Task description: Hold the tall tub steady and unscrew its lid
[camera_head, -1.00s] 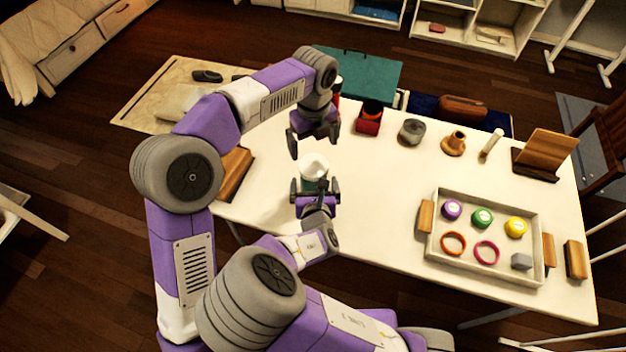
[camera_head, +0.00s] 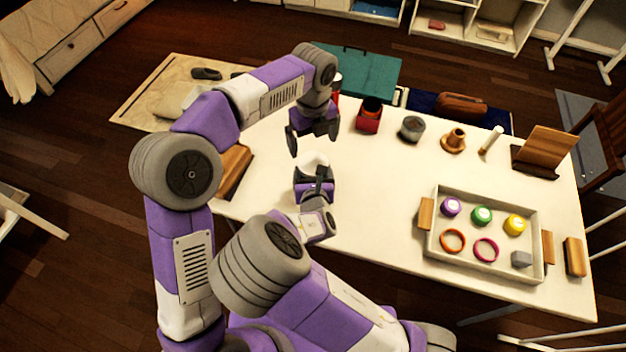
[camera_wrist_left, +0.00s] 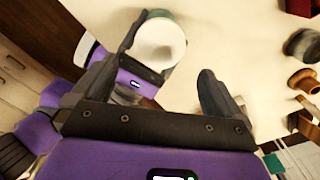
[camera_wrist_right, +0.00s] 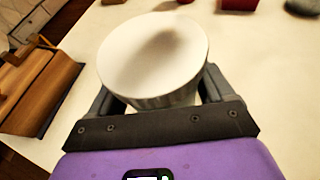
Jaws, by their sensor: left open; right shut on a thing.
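The tall tub stands near the table's left part, its white lid (camera_head: 313,160) facing up; the body is mostly hidden by my right gripper. The lid fills the upper middle of the right wrist view (camera_wrist_right: 150,58) and shows in the left wrist view (camera_wrist_left: 158,46). My right gripper (camera_head: 314,180) is shut on the tub, one finger on each side, below the lid's top. My left gripper (camera_head: 314,141) is open and empty, held above and just behind the lid. In the left wrist view, one finger overlaps the lid's left edge; whether they touch is unclear.
A wooden object (camera_head: 235,170) lies left of the tub. A red container (camera_head: 369,118), a grey jar (camera_head: 411,130) and a wooden piece (camera_head: 453,142) stand along the back. A tray (camera_head: 432,245) with colored lids and rings is at right. The table's middle is clear.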

